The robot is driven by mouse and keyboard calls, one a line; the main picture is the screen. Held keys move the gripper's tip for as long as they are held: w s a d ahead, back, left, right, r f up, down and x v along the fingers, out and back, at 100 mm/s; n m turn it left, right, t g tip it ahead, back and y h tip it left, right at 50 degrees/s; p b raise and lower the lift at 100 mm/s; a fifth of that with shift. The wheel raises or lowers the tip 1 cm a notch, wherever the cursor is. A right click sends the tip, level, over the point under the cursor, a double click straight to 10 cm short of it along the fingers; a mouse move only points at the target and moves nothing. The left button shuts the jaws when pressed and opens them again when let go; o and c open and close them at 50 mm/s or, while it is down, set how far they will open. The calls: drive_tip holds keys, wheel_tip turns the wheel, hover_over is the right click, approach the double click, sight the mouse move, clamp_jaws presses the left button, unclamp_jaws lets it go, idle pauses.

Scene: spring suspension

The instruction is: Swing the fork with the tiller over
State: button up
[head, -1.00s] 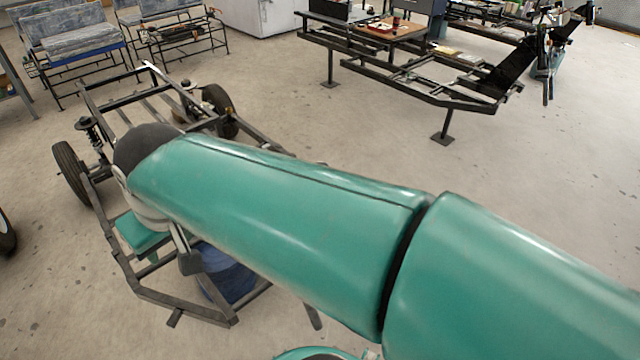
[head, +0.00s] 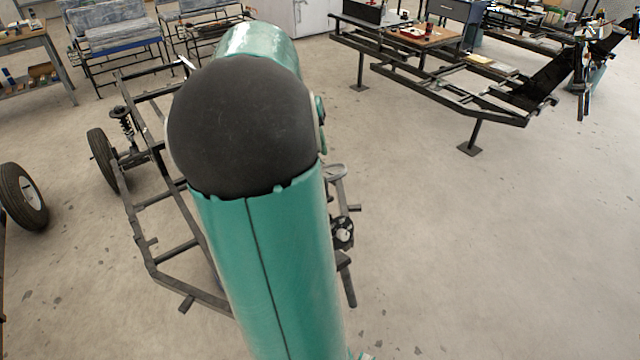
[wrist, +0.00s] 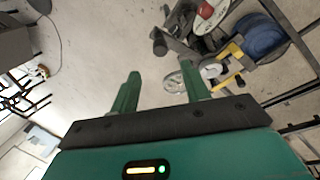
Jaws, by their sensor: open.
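In the head view my arm covers the middle of a dark frame (head: 170,250), a low chassis with wheels. A dark part with a hub (head: 342,235) and a bar shows just right of my arm; I cannot tell whether it belongs to the fork or the tiller. Beyond the right finger are a yellow bracket (wrist: 232,58), a pale disc (wrist: 210,70) and dark bars. I cannot tell which is the tiller, or whether the right finger touches anything.
A blue drum (wrist: 262,36) lies beside the yellow bracket. A loose wheel (head: 22,196) is at the far left. A second frame on stands (head: 470,105) is at the back right, benches (head: 100,45) at the back left. The floor at right is clear.

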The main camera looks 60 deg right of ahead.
drive_tip(key=x, duration=1.2)
clamp_jaws()
